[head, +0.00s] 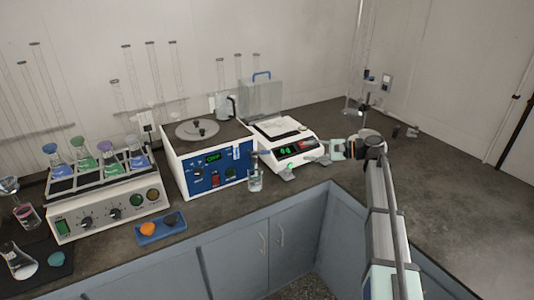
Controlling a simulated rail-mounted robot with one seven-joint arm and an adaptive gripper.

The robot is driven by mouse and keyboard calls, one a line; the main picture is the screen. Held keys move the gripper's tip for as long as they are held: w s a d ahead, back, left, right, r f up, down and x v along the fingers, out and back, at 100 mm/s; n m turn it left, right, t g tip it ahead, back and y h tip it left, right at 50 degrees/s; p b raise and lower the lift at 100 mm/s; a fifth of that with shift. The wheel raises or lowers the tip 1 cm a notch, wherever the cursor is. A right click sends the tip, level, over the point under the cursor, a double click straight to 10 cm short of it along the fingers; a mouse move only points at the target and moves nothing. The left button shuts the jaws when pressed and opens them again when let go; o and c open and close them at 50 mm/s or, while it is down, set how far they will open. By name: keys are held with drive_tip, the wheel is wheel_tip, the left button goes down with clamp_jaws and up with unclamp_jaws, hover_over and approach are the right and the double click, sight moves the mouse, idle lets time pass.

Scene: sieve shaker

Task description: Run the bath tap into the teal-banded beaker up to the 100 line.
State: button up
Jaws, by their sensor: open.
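The bath (202,176) is a white box with a blue front, a green display and a round grey lid on top. A small tap-like part (263,152) sticks out at its front right corner. A small clear glass vessel (255,180), probably the beaker, stands upright on the bench just below that part. It looks partly filled with clear liquid; its band and scale lines are too small to read. My gripper (326,152) is open and empty, to the right of the vessel and apart from it, by the right front of the balance.
A balance (285,143) with a green display stands right of the bath. A shaker (105,195) with several flasks is at left. A blue tray (161,230) with orange and dark items lies in front. A stand (366,105) is at back right. The right bench is mostly clear.

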sight(266, 153)
drive_tip(key=p+x, duration=0.3)
drive_tip(key=x, duration=1.3)
drive_tip(key=shift+a+f, duration=0.2)
drive_tip(key=shift+a, duration=0.15)
clamp_jaws()
